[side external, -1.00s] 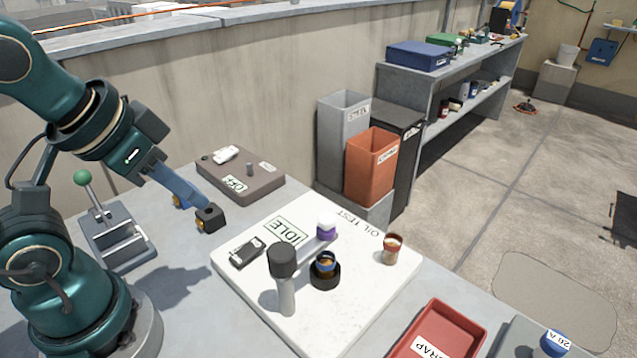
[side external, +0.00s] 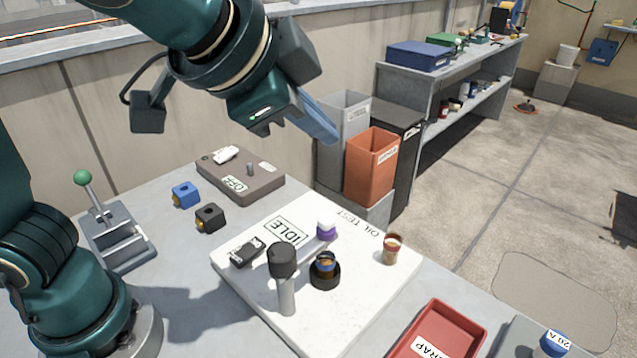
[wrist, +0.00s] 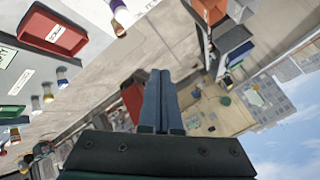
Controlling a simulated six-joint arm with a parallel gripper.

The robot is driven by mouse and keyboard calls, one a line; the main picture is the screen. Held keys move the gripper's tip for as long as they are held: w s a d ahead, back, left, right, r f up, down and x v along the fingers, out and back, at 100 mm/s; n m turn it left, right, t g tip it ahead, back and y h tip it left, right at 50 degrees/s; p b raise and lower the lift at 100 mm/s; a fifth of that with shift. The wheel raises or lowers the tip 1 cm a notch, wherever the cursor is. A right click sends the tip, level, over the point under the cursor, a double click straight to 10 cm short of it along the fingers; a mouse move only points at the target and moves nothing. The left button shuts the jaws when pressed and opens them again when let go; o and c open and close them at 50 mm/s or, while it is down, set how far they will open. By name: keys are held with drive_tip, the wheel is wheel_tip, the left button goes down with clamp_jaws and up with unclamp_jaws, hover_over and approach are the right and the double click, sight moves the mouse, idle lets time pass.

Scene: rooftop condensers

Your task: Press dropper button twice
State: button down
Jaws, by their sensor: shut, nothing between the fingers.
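The oil test board (side external: 345,318), a white slab, lies on the grey bench. On it a grey post carries a wide black cap (side external: 283,260) at the front. A black holder (side external: 324,277) with a small amber vial stands right of the post. A white-topped purple bottle (side external: 326,229) stands behind. I cannot tell for sure which of these is the dropper button. The board's label reads IDLE (side external: 287,231). My gripper (side external: 330,138) is shut and empty, high above and behind the board, touching nothing. Its blue fingers also show closed in the wrist view (wrist: 160,82).
A small amber cup (side external: 392,250) and a black device (side external: 247,252) are on the board. A blue block (side external: 186,195), a black block (side external: 210,218) and a brown box labelled OFF (side external: 265,188) sit behind left. A red scrap tray (side external: 440,325) is front right. Bins (side external: 370,165) stand behind.

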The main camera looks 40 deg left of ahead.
idle(0.3)
drive_tip(key=shift+f, duration=4.4)
drive_tip(key=shift+f, duration=0.15)
drive_tip(key=shift+f, duration=0.25)
drive_tip(key=shift+f, duration=0.65)
drive_tip(key=shift+r, duration=1.1)
drive_tip(key=shift+r, duration=2.5)
